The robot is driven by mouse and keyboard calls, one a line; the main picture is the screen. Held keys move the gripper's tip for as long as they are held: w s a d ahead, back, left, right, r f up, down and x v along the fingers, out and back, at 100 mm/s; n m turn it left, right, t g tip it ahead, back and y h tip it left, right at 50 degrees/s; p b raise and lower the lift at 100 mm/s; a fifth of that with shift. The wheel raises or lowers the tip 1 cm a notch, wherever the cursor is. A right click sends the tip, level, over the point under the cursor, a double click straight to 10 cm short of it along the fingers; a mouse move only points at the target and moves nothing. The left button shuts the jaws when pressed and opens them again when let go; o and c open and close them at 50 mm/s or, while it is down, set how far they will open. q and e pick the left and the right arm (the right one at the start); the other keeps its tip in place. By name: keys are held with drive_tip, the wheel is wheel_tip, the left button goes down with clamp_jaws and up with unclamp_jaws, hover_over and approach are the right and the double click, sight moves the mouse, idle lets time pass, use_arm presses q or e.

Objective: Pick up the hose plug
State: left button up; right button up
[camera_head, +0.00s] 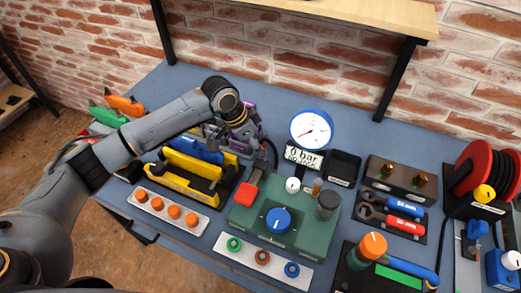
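My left arm reaches in from the left, and its gripper (242,142) points down over the back middle of the bench, behind the green valve block (255,215). The fingertips are small and partly hidden, so I cannot tell whether they are open or shut. A thin black hose (274,152) curves down just right of this gripper. I cannot make out the hose plug clearly; its end may be hidden by the gripper. The block carries a blue knob (278,220), a red lever (247,192), and a dark cylinder (328,204). My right gripper is not in view.
A blue-rimmed gauge (311,129) stands behind the block, above a "0 bar" display (303,158). A yellow tool tray (180,190) lies left, under my arm. A shelf post (397,80) rises behind.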

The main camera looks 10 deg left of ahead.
use_arm(q)
drive_tip(key=shift+x, duration=1.45)
drive_tip(key=shift+a, duration=0.1)
clamp_jaws()
drive_tip(key=shift+r, duration=0.15)
drive_tip(key=shift+r, duration=0.2)
drive_tip(key=shift+r+b, duration=0.45)
drive_tip(key=shift+r, duration=0.55)
drive_tip(key=s+a+r+b, duration=0.2)
drive_tip(key=s+a+r, duration=0.7)
drive_tip(key=s+r, duration=0.1)
drive_tip(key=shift+s+r, duration=0.2)
drive_tip(key=shift+s, duration=0.15)
